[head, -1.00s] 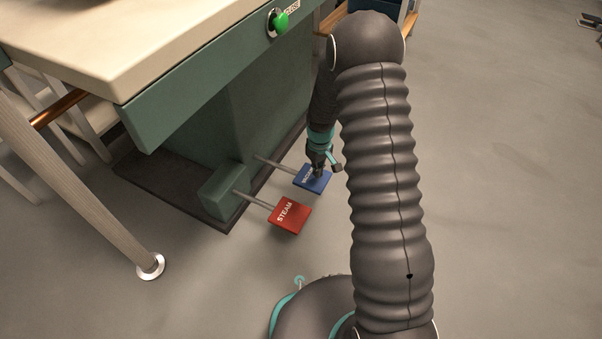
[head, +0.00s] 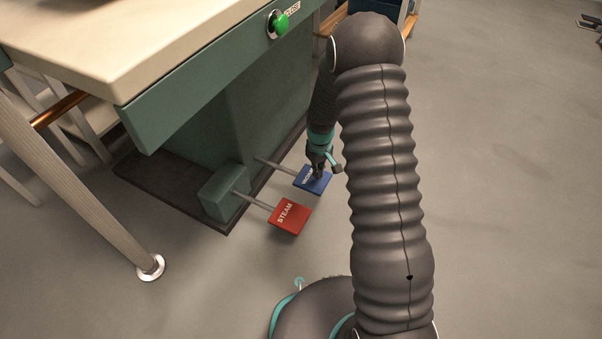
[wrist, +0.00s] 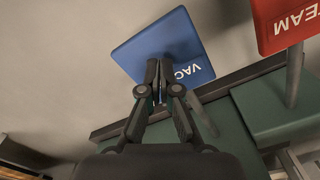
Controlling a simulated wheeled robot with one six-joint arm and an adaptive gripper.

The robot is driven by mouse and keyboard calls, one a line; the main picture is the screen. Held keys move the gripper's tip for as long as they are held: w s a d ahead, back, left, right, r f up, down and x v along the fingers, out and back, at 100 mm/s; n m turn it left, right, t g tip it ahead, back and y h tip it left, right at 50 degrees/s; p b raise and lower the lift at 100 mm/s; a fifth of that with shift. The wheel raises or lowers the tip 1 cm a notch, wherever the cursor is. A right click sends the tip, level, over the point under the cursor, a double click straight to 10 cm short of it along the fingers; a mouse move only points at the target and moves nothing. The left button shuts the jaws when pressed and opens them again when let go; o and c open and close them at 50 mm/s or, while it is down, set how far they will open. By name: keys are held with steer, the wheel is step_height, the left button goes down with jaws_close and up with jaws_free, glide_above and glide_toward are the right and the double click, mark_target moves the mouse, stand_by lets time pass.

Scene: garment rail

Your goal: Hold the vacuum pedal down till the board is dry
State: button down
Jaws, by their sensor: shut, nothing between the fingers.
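The blue vacuum pedal (head: 312,180) sticks out on a rod from the foot of the green press stand, near the floor. In the wrist view the blue pedal (wrist: 163,47) shows the letters "VAC", partly hidden by the fingers. My gripper (head: 317,175) points down with its fingertips at the pedal's top face. In the wrist view my gripper (wrist: 158,65) is shut and empty, its tips over the pedal; they look in contact, but how far the pedal is down I cannot tell. The board (head: 100,35) is the pale top at upper left; its dampness cannot be judged.
The red STEAM pedal (head: 290,216) sits just in front of the blue one, on its own rod from a green box (head: 223,191). A green button (head: 281,24) is on the table's edge. A wooden leg (head: 95,205) stands at left.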

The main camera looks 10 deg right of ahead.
mark_target(317, 184)
step_height(317, 184, down, 7)
steer(key=shift+b, duration=0.3)
stand_by(1.1)
stand_by(3.2)
steer(key=shift+r+p, duration=2.8)
steer(key=shift+r, duration=2.2)
